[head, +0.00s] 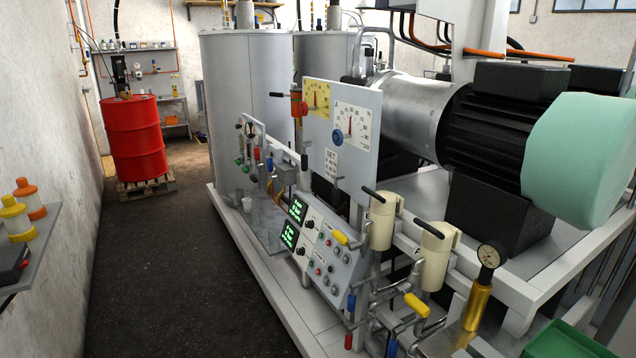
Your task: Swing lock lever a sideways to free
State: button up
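No label for lock lever a can be read, so I cannot tell which handle it is. Two cream filter housings (382,222) and (437,255) stand at the front right of the skid, each with a black lever (373,194) and (428,228) across its top. Yellow-handled levers (341,238) and (416,304) sit on the pipework by them. A red drum (133,138) with a dark pump on top stands on a wooden pallet (146,190) at the far left. My gripper is not in view.
The dark floor (185,270) is clear between the left wall and the white skid edge (258,279). A shelf with yellow and orange bottles (16,217) juts in at left. A control panel (320,245), a brass gauge fitting (478,300) and a green bin (566,342) crowd the skid's front.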

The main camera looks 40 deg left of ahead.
aim_at(335, 192)
jog(key=i+j, duration=0.1)
jog(key=j, duration=0.5)
jog(key=i+j, duration=0.1)
jog(key=j, duration=0.5)
jog(key=i+j, duration=0.1)
jog(key=j, duration=1.1)
jog(key=i+j, duration=0.15)
jog(key=j, duration=0.5)
jog(key=i+j, duration=0.1)
jog(key=j, duration=0.5)
jog(key=i+j, duration=0.1)
jog(key=j, duration=0.5)
